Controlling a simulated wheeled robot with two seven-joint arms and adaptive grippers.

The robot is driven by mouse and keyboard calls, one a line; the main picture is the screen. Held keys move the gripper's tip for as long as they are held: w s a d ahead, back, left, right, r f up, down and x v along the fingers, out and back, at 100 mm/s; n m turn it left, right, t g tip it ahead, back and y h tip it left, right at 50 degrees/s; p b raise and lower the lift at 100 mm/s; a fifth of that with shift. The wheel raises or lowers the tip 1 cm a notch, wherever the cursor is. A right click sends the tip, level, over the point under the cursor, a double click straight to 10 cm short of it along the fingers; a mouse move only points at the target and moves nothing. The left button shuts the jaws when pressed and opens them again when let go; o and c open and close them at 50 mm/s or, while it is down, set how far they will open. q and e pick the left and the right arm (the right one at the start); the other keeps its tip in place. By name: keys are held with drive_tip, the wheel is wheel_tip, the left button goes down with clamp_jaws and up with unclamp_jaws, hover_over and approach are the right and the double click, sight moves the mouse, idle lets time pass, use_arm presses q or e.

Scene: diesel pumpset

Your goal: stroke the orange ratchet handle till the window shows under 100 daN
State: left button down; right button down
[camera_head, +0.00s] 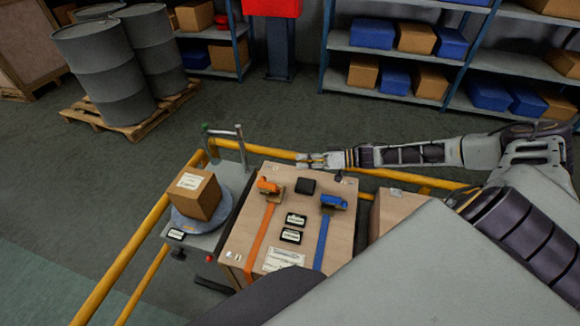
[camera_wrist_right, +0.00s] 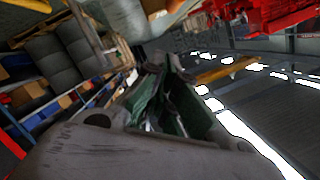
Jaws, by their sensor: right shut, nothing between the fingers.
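The orange ratchet handle (camera_head: 268,186) sits on top of a wooden crate (camera_head: 340,235), at the upper end of an orange strap (camera_head: 262,232) running down the lid. Two small dark-framed windows (camera_head: 296,220) lie between the orange strap and a blue one; their figures are too small to read. My right gripper (camera_head: 312,160) is shut and empty, by the crate's far edge, right of and beyond the orange handle and apart from it. In the right wrist view its fingers (camera_wrist_right: 165,105) show against a blurred room. My left gripper is not in view.
A blue ratchet (camera_head: 333,202) with its blue strap (camera_head: 321,243) and a black block (camera_head: 306,186) are also on the crate. A cardboard box (camera_head: 195,196) stands on a round plate to the left. Yellow rails (camera_head: 140,255) surround these. Drums (camera_head: 92,62) and shelves (camera_head: 385,55) stand behind.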

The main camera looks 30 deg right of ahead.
sight(272, 187)
drive_tip(key=w+a+f+p, duration=0.1)
drive_tip(key=w+a+f, duration=0.3)
drive_tip(key=a, duration=0.5)
drive_tip(key=shift+w+a+f+p, duration=0.15)
drive_tip(key=shift+w+f+p, duration=0.05)
drive_tip(key=shift+f+p, duration=0.2)
idle(0.6)
drive_tip(key=shift+f, duration=0.15)
